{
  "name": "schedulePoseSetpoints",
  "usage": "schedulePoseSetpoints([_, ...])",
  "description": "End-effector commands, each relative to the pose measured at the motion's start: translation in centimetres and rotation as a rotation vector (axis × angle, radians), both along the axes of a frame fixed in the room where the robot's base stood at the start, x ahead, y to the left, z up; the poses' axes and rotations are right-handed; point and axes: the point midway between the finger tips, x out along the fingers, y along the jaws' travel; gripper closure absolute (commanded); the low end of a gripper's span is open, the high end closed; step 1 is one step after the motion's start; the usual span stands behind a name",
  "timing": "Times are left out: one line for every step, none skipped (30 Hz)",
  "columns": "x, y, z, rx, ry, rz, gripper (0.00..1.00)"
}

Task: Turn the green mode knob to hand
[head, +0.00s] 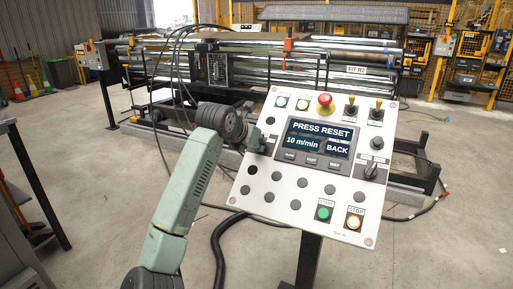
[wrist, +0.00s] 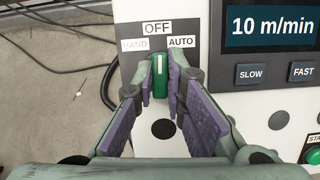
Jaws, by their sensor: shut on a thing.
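The green mode knob (wrist: 160,82) is on the left side of the control panel, with its white pointer line upright toward the OFF label (wrist: 157,27). The HAND label (wrist: 133,45) is at its upper left, pale and faint, and the AUTO label (wrist: 181,41) is at its upper right. My gripper (wrist: 162,70) is shut on the knob, one purple-padded finger on each side. In the head view my gripper (head: 262,146) is at the panel's left edge and hides the knob.
The tilted control panel (head: 270,205) stands on a dark post. Its screen (head: 318,138) reads PRESS RESET, 10 m/min and BACK. A red emergency button (head: 325,101), toggles and a black selector (head: 372,170) are to the right. A long roller machine (head: 270,65) stands behind.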

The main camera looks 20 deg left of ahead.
Motion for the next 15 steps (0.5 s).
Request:
schedulePoseSetpoints([0.11,0.07,-0.29,-0.025,-0.002,0.037,1.0])
schedulePoseSetpoints([0.11,0.06,-0.29,-0.043,-0.001,0.059,1.0])
schedulePoseSetpoints([0.11,0.05,-0.3,-0.067,0.001,0.087,1.0])
schedulePoseSetpoints([0.11,0.05,-0.29,-0.085,0.003,0.108,1.0])
schedulePoseSetpoints([0.11,0.03,-0.27,-0.104,0.004,0.13,1.0])
schedulePoseSetpoints([0.11,0.0,-0.29,-0.128,0.007,0.159,1.0])
schedulePoseSetpoints([0.12,-0.02,-0.32,-0.146,0.009,0.18,1.0])
schedulePoseSetpoints([0.11,-0.04,-0.33,-0.165,0.011,0.202,1.0])
schedulePoseSetpoints([0.12,-0.05,-0.32,-0.19,0.013,0.231,1.0])
schedulePoseSetpoints([0.11,-0.06,-0.3,-0.208,0.014,0.253,1.0])
schedulePoseSetpoints([0.12,-0.06,-0.3,-0.226,0.016,0.275,1.0])
schedulePoseSetpoints([0.13,-0.06,-0.31,-0.25,0.018,0.303,1.0])
schedulePoseSetpoints([0.13,-0.08,-0.3,-0.268,0.02,0.324,1.0])
schedulePoseSetpoints([0.15,-0.1,-0.26,-0.286,0.02,0.346,1.0])
schedulePoseSetpoints([0.15,-0.12,-0.26,-0.31,0.023,0.373,1.0])
